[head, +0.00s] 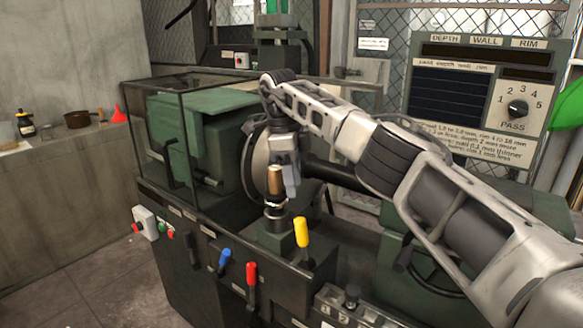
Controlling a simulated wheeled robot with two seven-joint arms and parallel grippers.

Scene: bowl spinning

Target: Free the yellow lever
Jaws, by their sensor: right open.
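The yellow lever (301,232) stands nearly upright on the front of the dark green spinning machine, its yellow grip on top of a dark shaft. My right gripper (283,192) hangs from the arm that comes in from the right. It is open and points down, above and a little left of the yellow lever, apart from it. A brown wooden handle (274,180) shows right at the gripper's jaws; I cannot tell whether they touch it. My left gripper is not in view.
A blue lever (224,261) and a red lever (251,274) are left of the yellow one. A glass-sided guard (165,130) covers the machine's left end. A gauge board (475,100) stands behind at right. A side counter (65,170) holds small items.

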